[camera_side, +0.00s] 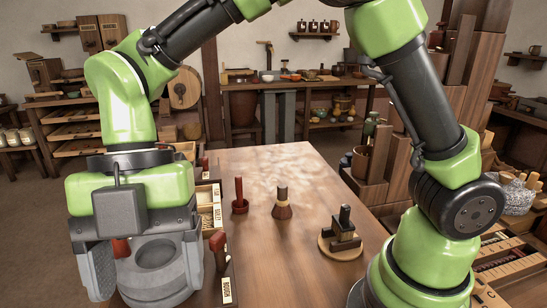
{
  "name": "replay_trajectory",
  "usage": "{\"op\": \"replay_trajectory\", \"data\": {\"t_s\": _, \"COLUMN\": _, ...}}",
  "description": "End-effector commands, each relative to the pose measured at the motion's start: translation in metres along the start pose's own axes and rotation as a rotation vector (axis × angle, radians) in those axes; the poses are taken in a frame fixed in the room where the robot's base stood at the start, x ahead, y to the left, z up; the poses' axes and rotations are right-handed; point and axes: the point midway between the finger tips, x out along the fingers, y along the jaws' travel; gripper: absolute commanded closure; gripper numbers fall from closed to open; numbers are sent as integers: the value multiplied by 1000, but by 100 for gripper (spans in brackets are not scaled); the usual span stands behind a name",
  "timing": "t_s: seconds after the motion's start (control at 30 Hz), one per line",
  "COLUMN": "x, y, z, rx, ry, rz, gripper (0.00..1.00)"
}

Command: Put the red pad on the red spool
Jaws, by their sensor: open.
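My gripper (148,268) hangs at the front left, close to the camera, with its grey jaws spread apart. A grey rounded body with a round recess shows between the jaws; I cannot tell whether it is part of the gripper. A small red piece (121,247) shows beside the left jaw, mostly hidden, so its shape is unclear. A red upright piece with a wide round foot (240,197) stands on the table, right of my gripper and apart from it. I cannot tell for sure which red piece is the pad and which the spool.
A brown brush (282,204) stands mid-table. A dark block tool on a round wooden base (340,243) is at the right, near my arm. A labelled compartment tray (208,205) and a red-handled tool (218,248) line the left edge. The table's far part is clear.

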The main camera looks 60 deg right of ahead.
Motion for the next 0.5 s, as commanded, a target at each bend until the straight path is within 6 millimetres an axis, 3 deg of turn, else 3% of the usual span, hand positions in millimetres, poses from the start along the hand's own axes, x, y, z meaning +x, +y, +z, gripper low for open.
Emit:
{"op": "replay_trajectory", "data": {"t_s": 0.17, "x": -40, "y": -21, "z": 14, "rx": 328, "ry": -34, "rz": 126, "gripper": 24}}
{"op": "replay_trajectory", "data": {"t_s": 0.3, "x": -83, "y": -63, "z": 30, "rx": 835, "ry": -35, "rz": 326, "gripper": 24}}
{"op": "replay_trajectory", "data": {"t_s": 0.5, "x": -117, "y": -132, "z": 44, "rx": 1578, "ry": 105, "rz": 657, "gripper": 24}}
